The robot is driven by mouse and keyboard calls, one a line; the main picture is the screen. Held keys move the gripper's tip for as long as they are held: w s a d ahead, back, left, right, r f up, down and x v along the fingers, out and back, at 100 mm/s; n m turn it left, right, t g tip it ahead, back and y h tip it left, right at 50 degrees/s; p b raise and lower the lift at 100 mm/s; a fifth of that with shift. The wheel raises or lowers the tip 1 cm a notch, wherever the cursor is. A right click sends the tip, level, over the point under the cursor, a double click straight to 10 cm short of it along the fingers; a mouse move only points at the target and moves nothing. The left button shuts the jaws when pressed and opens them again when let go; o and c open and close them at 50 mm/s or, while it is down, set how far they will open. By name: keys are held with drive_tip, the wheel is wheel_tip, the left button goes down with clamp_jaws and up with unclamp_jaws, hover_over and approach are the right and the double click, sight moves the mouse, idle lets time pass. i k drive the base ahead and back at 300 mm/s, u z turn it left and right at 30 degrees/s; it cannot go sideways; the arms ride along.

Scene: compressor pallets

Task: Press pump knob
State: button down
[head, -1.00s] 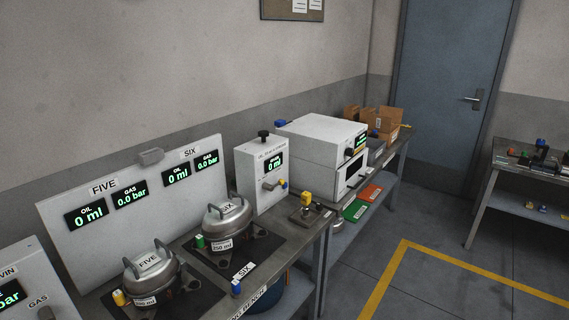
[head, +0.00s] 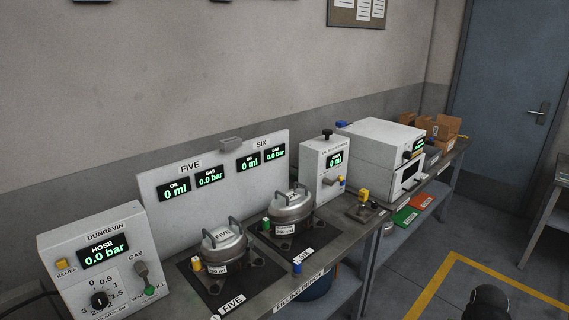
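A white box with an "OIL" label and a green "0 ml" display (head: 325,170) stands on the bench behind the SIX station. A black knob (head: 327,134) sticks up from its top, and nothing touches it. A small spout with yellow and blue parts (head: 339,181) is on its front. A dark rounded part, apparently of my arm, shows at the bottom right, well apart from the box. My gripper's fingers are not visible.
Two metal compressors, FIVE (head: 224,246) and SIX (head: 292,212), sit on dark mats before a display panel reading zero. The DUNREVIN gas box (head: 98,262) is at the left. A white machine (head: 380,150) stands right of the oil box.

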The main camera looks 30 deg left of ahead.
sight(326, 132)
drive_tip(key=u, duration=0.75)
drive_tip(key=i, duration=0.5)
drive_tip(key=u, duration=0.2)
drive_tip(key=k, duration=0.5)
drive_tip(key=z, duration=0.05)
